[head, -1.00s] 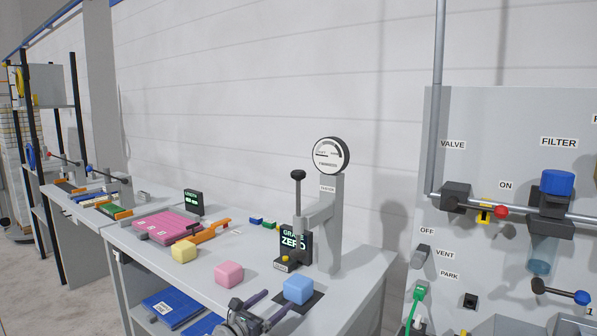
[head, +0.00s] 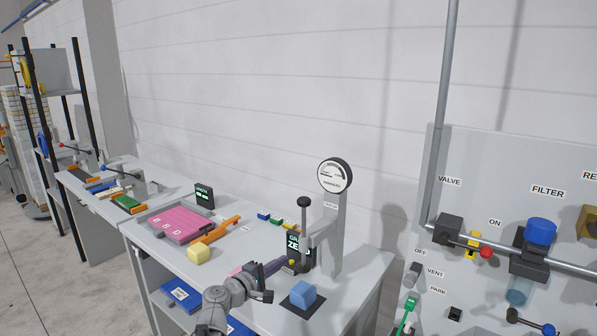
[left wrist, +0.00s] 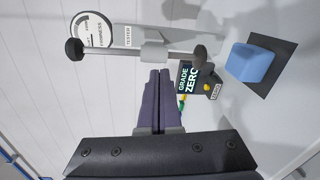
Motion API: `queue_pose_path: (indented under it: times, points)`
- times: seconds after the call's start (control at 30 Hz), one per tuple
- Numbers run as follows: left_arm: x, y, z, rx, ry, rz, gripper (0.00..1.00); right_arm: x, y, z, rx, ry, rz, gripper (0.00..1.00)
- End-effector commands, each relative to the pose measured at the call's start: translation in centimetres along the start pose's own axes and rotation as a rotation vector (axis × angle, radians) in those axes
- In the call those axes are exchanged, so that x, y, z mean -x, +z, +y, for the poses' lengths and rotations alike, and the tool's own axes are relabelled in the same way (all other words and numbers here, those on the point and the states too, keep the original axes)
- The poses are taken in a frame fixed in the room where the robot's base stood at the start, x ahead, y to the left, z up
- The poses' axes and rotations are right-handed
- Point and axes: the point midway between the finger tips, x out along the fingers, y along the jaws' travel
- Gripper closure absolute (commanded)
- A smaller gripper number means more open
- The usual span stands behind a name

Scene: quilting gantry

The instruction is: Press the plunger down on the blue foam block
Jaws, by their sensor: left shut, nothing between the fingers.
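The blue foam block (head: 302,291) sits on a dark square pad (head: 289,304) near the bench's front edge; it also shows in the left wrist view (left wrist: 249,63). The plunger (head: 304,203) is an upright rod with a dark round knob on top, held by the tester's grey stand (head: 337,238). In the left wrist view its knob (left wrist: 74,50) and dark foot (left wrist: 200,57) show at either end of the rod. The block is to the right of the foot there. My left gripper (head: 283,264) is shut and empty, left of the block and low beside the tester. My right gripper is out of view.
A round gauge (head: 335,175) tops the stand. A dark GRADE display (left wrist: 188,78) is close to my fingers. The valve panel (head: 450,180) stands on the right.

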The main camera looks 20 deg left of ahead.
Motion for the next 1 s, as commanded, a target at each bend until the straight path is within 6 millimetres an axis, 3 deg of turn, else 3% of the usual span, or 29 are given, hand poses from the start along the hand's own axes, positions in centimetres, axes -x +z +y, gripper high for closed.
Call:
queue_pose_path:
  times: [0.03, 0.1, 0.7, 1.0]
  points:
    - [0.3, 0.5, 2.5, -0.078, -0.006, 0.0, 1.0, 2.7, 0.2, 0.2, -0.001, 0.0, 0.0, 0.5]
    - [0.5, 0.8, 4.1, -0.194, -0.015, 0.001, 1.0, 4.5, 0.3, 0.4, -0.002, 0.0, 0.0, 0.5]
    - [2.0, 3.4, 17.1, -1.189, -0.093, -0.035, 1.0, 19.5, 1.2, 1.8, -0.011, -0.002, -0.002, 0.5]
    - [2.7, 4.3, 22.0, -1.599, -0.12, -0.073, 1.0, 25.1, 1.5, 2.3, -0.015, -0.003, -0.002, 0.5]
